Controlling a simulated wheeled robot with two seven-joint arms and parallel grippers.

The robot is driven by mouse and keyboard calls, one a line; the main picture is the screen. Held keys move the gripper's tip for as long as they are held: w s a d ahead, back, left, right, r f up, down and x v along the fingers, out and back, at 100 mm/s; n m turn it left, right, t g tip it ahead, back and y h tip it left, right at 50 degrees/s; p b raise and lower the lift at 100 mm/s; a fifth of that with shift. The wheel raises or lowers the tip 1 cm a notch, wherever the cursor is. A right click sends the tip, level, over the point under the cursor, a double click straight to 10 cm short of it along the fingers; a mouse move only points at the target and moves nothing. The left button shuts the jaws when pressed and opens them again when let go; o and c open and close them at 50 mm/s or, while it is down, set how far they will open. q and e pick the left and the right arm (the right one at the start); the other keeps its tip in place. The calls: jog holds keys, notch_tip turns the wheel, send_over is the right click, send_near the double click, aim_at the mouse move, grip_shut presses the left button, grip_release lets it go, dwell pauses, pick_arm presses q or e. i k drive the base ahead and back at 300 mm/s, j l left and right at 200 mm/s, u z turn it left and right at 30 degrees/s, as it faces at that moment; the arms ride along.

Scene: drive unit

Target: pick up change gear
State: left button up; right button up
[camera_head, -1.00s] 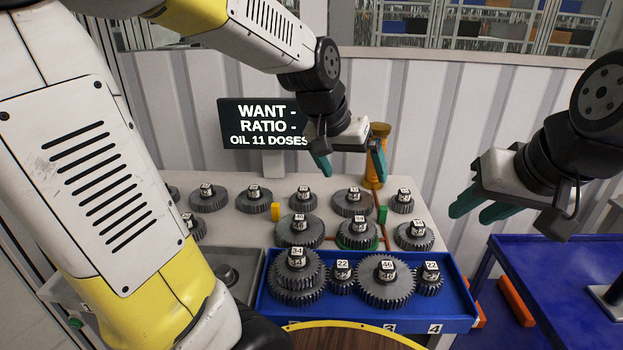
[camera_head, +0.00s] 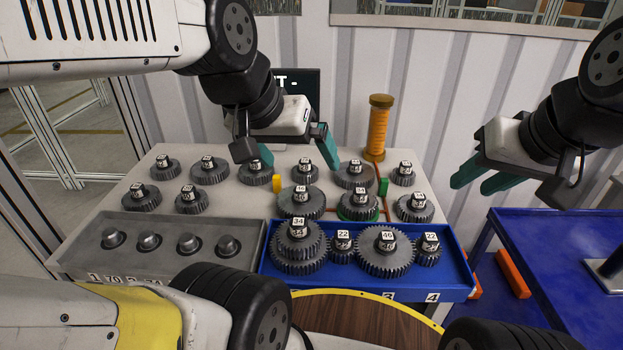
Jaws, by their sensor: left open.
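Several dark grey change gears with numbered tags stand in rows on the pale tabletop (camera_head: 110,200). My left gripper (camera_head: 297,150) is open, teal fingers pointing down, above the back row. A back-row gear (camera_head: 305,173) lies below the gap between its fingers, and another (camera_head: 256,175) is partly behind the left finger. Nothing is between the fingers. The blue tray (camera_head: 367,289) at the front holds more gears, including a double one tagged 34 (camera_head: 298,250) and a large one (camera_head: 384,252). My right gripper (camera_head: 487,174) hangs at the right, apart from the gears; its finger gap is unclear.
A grey tray (camera_head: 75,255) with several dark knobs stands at front left. An orange ribbed post (camera_head: 378,128) rises at the back right. A yellow block (camera_head: 276,184) and a green block (camera_head: 383,187) stand among the gears. A blue table (camera_head: 560,260) is at right.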

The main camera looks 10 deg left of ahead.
aim_at(299, 238)
jog(key=k+l, duration=0.35)
jog(key=k+l+z, duration=0.1)
jog(key=k+l, duration=0.25)
jog(key=l, duration=0.2)
